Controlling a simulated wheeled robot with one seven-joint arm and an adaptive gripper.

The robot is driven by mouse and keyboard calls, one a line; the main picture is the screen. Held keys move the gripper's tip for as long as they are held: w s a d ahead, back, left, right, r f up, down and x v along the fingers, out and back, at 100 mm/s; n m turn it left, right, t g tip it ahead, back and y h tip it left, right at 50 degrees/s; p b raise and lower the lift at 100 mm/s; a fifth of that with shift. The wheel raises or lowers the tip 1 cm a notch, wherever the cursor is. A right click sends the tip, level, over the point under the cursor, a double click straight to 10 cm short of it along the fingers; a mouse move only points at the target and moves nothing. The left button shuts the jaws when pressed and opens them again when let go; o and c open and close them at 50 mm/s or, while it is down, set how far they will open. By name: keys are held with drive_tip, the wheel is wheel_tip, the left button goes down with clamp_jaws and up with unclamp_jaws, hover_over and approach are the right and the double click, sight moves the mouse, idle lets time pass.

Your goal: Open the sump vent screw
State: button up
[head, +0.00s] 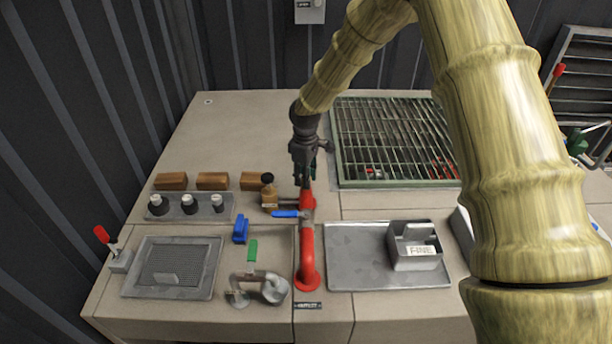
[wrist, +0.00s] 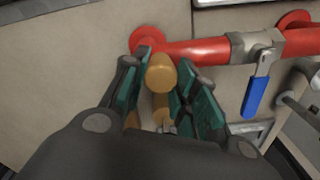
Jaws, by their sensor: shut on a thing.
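My gripper (wrist: 168,80) has its green-padded fingers on both sides of a brass-coloured piece with a rounded end (wrist: 161,72), and is shut on it. I take this piece to be the sump vent screw; no label on it is readable. It lies close to the red pipe (wrist: 198,53) and its round flange. In the head view my gripper (head: 308,176) points down at the far end of the red pipe (head: 307,250), and the screw cannot be made out there. How far the screw is turned cannot be told.
A blue-handled valve (head: 287,214) sits on the pipe. A green-framed grating (head: 385,184) lies to the right. A grey tray (head: 345,270) holds a box marked FINE (head: 415,250).

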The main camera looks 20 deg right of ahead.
drive_tip(key=shift+s+f+n, duration=0.2)
drive_tip(key=shift+n, duration=0.4)
drive_tip(key=o, duration=1)
drive_tip(key=shift+w+r, duration=0.1)
drive_tip(key=shift+r, duration=0.15)
drive_tip(key=shift+w+r, duration=0.1)
drive_tip(key=shift+r, duration=0.1)
wheel_tip(320, 180, up, 11)
drive_tip(key=shift+r, duration=0.15)
